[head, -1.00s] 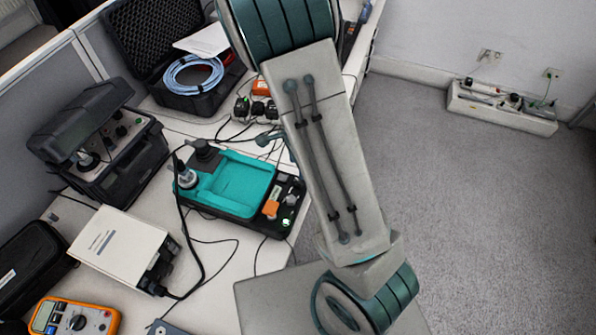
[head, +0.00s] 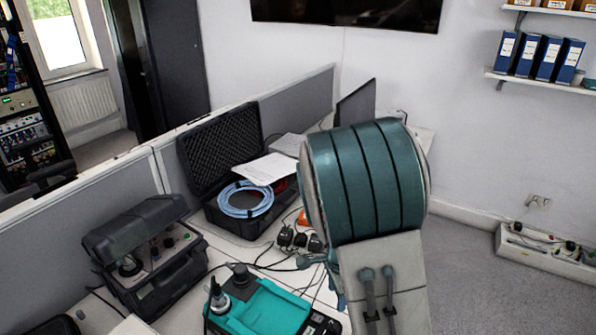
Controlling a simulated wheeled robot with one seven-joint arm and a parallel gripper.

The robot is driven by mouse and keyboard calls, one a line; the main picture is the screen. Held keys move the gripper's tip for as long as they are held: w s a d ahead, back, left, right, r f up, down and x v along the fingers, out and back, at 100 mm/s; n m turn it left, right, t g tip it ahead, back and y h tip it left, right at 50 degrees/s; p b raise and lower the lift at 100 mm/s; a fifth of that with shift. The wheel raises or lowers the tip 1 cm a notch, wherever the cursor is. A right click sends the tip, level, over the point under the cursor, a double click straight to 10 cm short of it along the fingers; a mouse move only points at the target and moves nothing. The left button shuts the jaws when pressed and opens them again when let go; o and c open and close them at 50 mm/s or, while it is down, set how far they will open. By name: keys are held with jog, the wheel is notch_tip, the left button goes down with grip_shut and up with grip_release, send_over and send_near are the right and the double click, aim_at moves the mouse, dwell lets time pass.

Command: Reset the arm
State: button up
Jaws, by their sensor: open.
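My arm, grey with a large teal ribbed joint, rises at the right of centre in the head view. My gripper (head: 322,273) shows only in part, just left of the arm link and below the joint. The arm hides the rest of it. Its visible fingers look spread, with nothing seen between them. It appears above the desk, near the teal-topped device (head: 262,308) and the black adapters (head: 300,240); I cannot tell its exact height.
An open black case (head: 222,160) with a blue cable coil (head: 245,198) and papers stands behind. A rugged black instrument box (head: 150,255) is at left. Grey partitions (head: 290,105) edge the desk. A power-outlet trunk (head: 545,250) lies by the right wall, with open floor before it.

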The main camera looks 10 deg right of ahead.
jog(key=s+r+n+t, duration=0.3)
jog(key=s+r+n, duration=1.1)
jog(key=r, duration=0.5)
jog(key=shift+s+d+n+t, duration=0.2)
jog(key=shift+n+t, duration=0.2)
jog(key=shift+n, duration=0.8)
